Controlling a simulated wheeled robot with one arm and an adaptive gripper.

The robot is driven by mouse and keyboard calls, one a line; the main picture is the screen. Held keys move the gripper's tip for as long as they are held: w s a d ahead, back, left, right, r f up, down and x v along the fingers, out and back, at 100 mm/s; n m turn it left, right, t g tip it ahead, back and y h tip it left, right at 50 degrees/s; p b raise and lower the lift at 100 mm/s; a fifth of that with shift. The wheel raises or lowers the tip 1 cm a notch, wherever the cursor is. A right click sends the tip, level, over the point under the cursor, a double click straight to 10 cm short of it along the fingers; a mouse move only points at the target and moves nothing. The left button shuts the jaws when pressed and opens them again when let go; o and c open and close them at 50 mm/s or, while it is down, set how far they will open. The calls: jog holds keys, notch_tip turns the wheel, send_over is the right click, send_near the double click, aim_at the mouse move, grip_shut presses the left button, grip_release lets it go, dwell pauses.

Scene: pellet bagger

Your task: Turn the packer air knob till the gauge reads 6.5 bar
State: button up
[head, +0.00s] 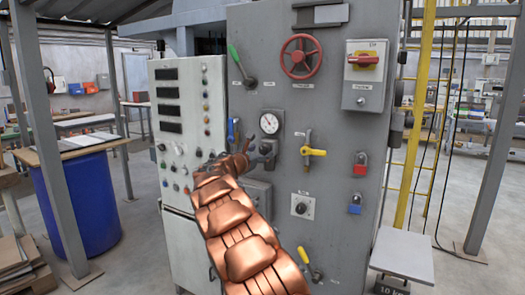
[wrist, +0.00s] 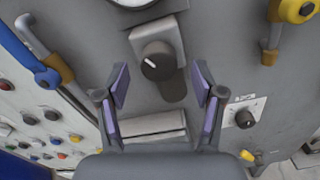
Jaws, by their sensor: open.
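The round white gauge (head: 269,123) sits on the grey cabinet front; its needle shows but is too small to read. Its lower rim also shows at the top of the wrist view (wrist: 132,2). Below it, a dark round knob (wrist: 158,62) with a white mark sits on a square grey block. My gripper (wrist: 160,84) is open, its two purple-padded fingers left and right of and slightly below the knob, with no contact visible. In the head view my gripper (head: 258,150) is just below the gauge, and the knob cannot be made out there.
Around the gauge are a blue-handled lever (wrist: 47,77), a yellow-handled valve (head: 313,152) and another dark knob on a pale plate (head: 301,208). A red handwheel (head: 301,56), a red-handled switch (head: 364,60) and red and blue padlocks (head: 360,164) are also on the cabinet.

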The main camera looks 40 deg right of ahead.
jog(key=shift+x, duration=1)
jog(key=shift+c, duration=0.4)
jog(key=c, duration=1.1)
jog(key=shift+o, duration=0.2)
jog(key=shift+f, duration=0.1)
